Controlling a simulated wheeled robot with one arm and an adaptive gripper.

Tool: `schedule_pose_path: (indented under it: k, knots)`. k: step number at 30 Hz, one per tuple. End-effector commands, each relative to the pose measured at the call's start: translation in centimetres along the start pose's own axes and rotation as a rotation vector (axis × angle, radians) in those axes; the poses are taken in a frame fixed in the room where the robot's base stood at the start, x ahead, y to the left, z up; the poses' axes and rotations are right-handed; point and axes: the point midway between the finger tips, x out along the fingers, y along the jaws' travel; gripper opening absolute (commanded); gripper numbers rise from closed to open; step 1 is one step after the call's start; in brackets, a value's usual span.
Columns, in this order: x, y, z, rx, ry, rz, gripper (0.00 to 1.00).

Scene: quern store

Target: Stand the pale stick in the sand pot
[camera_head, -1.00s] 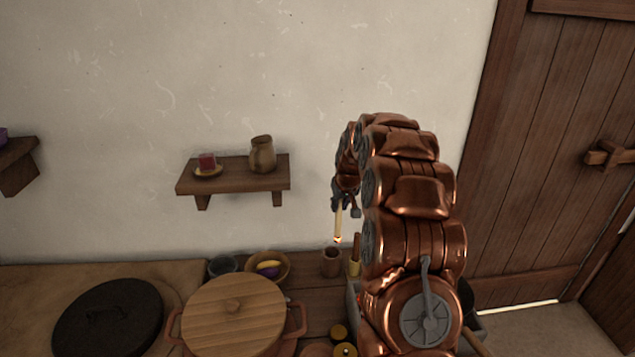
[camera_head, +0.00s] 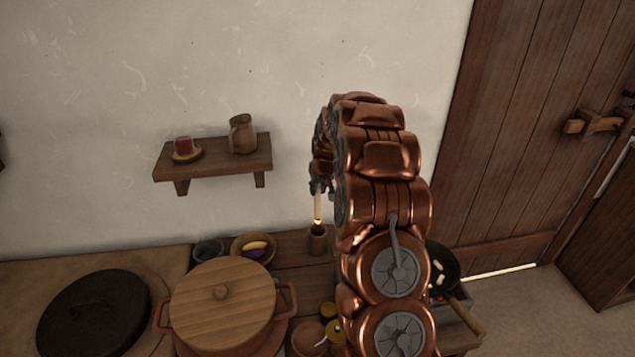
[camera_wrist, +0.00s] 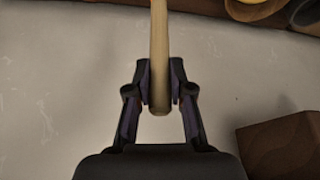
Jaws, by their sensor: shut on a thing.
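My gripper (camera_head: 318,187) is shut on the pale stick (camera_head: 318,205), which hangs roughly upright below it. In the wrist view my gripper (camera_wrist: 160,88) pinches the stick (camera_wrist: 159,40) near one end, and the rest runs out of the top of the picture. The stick's lower end glows orange at the mouth of a small brown pot (camera_head: 318,242). I cannot tell whether the tip is inside the pot or just above it, and the pot's contents are not clear.
A wooden-lidded pot (camera_head: 222,305), a black lid (camera_head: 93,315) and a bowl (camera_head: 254,247) stand left of the brown pot. A pan (camera_head: 441,268) lies right of my arm.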

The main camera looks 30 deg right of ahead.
Motion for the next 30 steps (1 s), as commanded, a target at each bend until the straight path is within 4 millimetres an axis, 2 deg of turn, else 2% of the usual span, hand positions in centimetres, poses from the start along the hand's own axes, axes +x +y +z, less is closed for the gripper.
schedule_pose_path:
  k: [30]
  knots:
    - [7.8,-0.2,3.3,-0.003,-0.002,-0.001,0.0]
